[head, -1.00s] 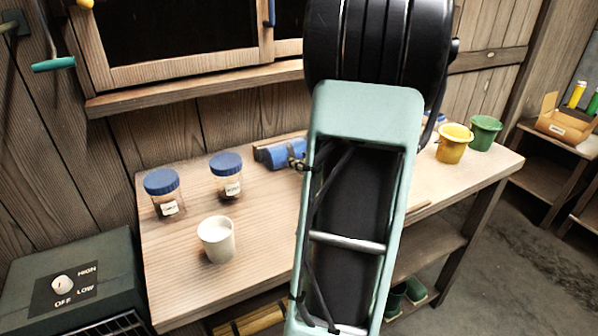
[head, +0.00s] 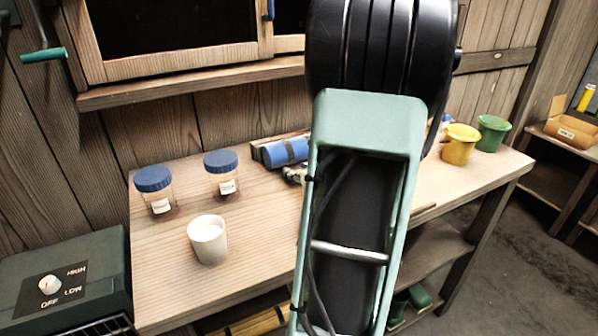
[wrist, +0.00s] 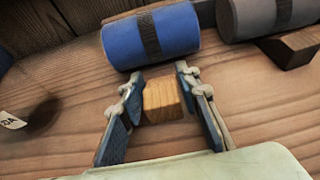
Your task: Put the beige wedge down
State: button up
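The beige wedge (wrist: 164,101) is a small wooden block between the fingertips of my gripper (wrist: 161,92) in the wrist view. The pads sit close against its two sides, and my gripper looks shut on it. The wedge is low over the bench top, just in front of a blue cylinder (wrist: 151,36) with a dark band. I cannot tell whether it touches the bench or the cylinder. In the head view my gripper (head: 293,175) shows only partly beside my arm, and the wedge cannot be made out there.
A grey cylinder (wrist: 268,14) lies right of the blue one, by a wooden block (wrist: 292,46). On the bench (head: 160,290) stand two blue-lidded jars (head: 155,192) (head: 222,175), a white cup (head: 208,240), and yellow (head: 460,145) and green (head: 492,133) pots. Bare wood lies between the cup and my arm.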

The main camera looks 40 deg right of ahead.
jog(key=shift+o, duration=1.1)
jog(key=shift+r, duration=0.1)
jog(key=shift+s+r+p, duration=0.2)
jog(key=shift+p, duration=0.1)
jog(key=p+v, duration=0.1)
jog(key=v, duration=1)
jog(key=shift+s+a+p, duration=0.1)
jog(key=shift+s+p, duration=0.2)
